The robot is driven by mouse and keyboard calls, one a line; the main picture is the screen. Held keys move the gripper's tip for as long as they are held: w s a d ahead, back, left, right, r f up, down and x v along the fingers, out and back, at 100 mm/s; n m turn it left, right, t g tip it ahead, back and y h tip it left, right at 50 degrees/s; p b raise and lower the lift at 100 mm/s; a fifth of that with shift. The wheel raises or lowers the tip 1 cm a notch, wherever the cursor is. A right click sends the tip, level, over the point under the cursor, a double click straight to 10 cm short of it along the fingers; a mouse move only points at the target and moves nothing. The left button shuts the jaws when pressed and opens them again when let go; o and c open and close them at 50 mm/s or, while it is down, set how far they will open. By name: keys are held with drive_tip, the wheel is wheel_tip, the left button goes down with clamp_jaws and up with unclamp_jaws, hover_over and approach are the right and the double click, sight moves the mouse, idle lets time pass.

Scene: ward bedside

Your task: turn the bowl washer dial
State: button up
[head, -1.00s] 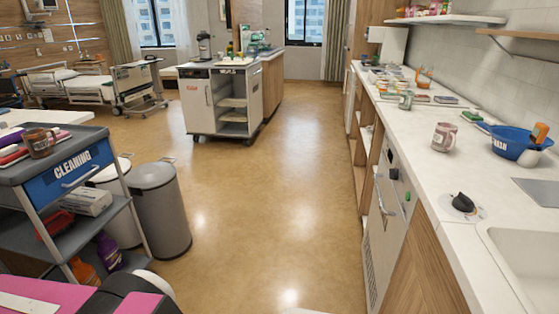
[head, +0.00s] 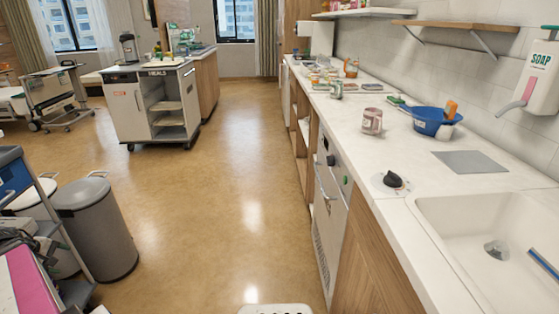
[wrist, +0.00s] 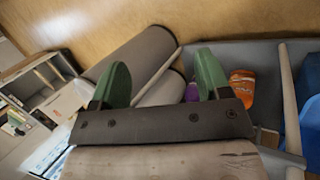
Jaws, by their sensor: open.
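The white front of the bowl washer (head: 327,222) is set under the counter, right of centre in the head view. A small black dial (head: 331,160) sits high on its front panel, with a green button (head: 345,180) beside it and a bar handle below. The dial's pointer direction is too small to tell. My gripper (wrist: 163,78) shows in the wrist view with two green fingers wide apart and nothing between them. It is away from the washer, over the cart and bins side.
A black knob (head: 393,180) stands on the counter (head: 405,145) near the sink (head: 490,215). A pink mug (head: 372,121) and blue bowl (head: 432,121) are farther back. A grey bin (head: 95,225) stands at left. The floor (head: 215,220) between is clear.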

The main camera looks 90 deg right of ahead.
drive_tip(key=s+d+r+m+g+h, duration=0.1)
drive_tip(key=s+d+r+g, duration=0.25)
drive_tip(key=s+d, duration=1.35)
drive_tip(key=s+d+r+m+g, duration=0.1)
drive_tip(key=s+d+r+g, duration=0.15)
drive_tip(key=s+d, duration=0.55)
drive_tip(key=s+d+r+g, duration=0.2)
drive_tip(key=s+d+r, duration=0.15)
drive_tip(key=s, duration=0.85)
drive_tip(key=m+g+y, duration=0.2)
drive_tip(key=g+y, duration=0.4)
drive_tip(key=g, duration=0.1)
approach(330, 161)
drive_tip(key=s, duration=0.8)
drive_tip(key=shift+s+d+f, duration=0.25)
drive_tip(key=shift+d, duration=0.15)
drive_tip(key=shift+c, duration=0.3)
drive_tip(key=c, duration=0.9)
